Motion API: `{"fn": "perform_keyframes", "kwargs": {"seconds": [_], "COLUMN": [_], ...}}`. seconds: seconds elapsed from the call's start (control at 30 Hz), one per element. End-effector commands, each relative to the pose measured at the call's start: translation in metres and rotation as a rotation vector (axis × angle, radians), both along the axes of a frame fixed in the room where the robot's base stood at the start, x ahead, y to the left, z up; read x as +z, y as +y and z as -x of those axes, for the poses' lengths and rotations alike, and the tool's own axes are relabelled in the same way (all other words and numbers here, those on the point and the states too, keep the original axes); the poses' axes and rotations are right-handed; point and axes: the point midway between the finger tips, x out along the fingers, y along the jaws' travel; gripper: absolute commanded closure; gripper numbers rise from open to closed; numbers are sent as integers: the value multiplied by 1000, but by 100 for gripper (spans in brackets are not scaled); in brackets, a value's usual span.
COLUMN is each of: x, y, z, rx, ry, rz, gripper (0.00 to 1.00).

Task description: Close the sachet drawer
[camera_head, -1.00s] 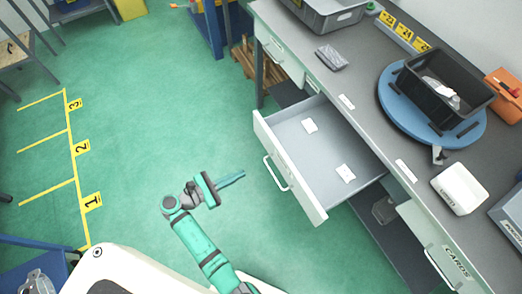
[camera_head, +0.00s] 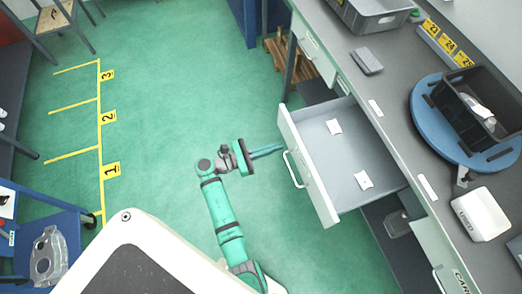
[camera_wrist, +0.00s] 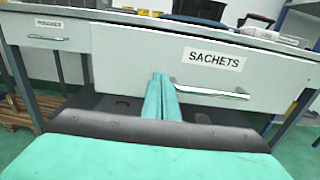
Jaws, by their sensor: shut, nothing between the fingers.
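The sachet drawer (camera_head: 308,172) stands pulled out from the bench, with two white sachets (camera_head: 334,127) lying inside. Its front shows in the wrist view with a "SACHETS" label (camera_wrist: 215,59) and a silver bar handle (camera_wrist: 212,90). My gripper (camera_head: 281,147) is shut and empty, its teal fingers together and pointing at the drawer front. In the head view the fingertips are close to the front, just above the handle's far end. In the wrist view the fingers (camera_wrist: 160,78) overlap the front left of the handle. Whether they touch it is unclear.
The bench top (camera_head: 395,110) carries a grey bin (camera_head: 375,14), a blue turntable (camera_head: 440,140) with a black crate (camera_head: 475,105), and a white box (camera_head: 481,214). Another closed drawer (camera_head: 318,52) is farther along. The green floor left of the drawer is clear.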

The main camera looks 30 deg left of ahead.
Motion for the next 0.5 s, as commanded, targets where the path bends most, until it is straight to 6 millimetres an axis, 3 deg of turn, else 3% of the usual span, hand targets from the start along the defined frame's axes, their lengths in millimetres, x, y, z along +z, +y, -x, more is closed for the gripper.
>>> {"fn": "perform_keyframes", "kwargs": {"seconds": [0.2,0.5], "x": [0,0], "y": [-15,-18], "z": [-19,-24], "rx": [0,1], "ry": [0,-1], "rz": [0,-1], "gripper": [100,100]}}
